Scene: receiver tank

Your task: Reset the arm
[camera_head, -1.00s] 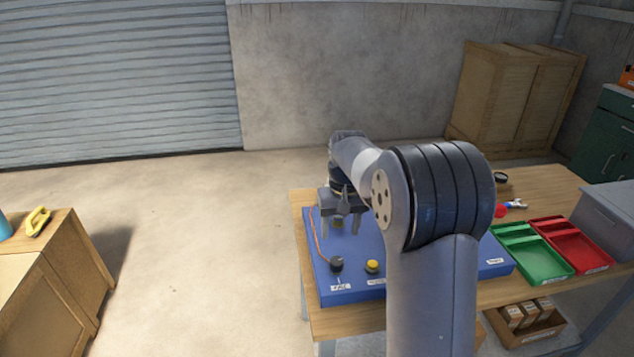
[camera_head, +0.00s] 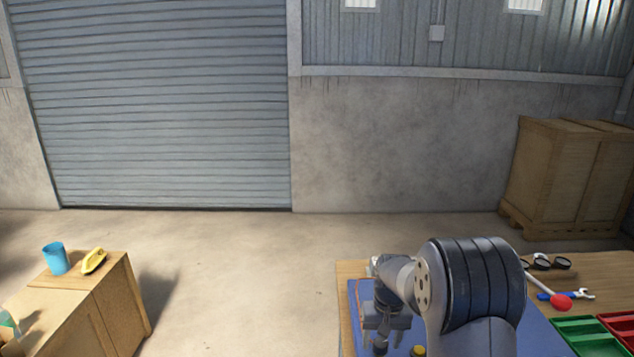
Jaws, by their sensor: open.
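My arm (camera_head: 470,282) rises at the lower right of the head view and bends forward over the workbench. My gripper (camera_head: 383,338) hangs pointing down over the left part of the blue board (camera_head: 355,310). Its jaws are open, and I see nothing held between them. A black knob is close by the fingers in the picture; I cannot tell whether they touch. A yellow button (camera_head: 418,351) shows at the bottom edge, right of the gripper. My arm hides much of the board, and the frame cuts off its near part.
A wooden cabinet (camera_head: 137,308) with a blue cup (camera_head: 55,259) stands left. Open floor lies between.

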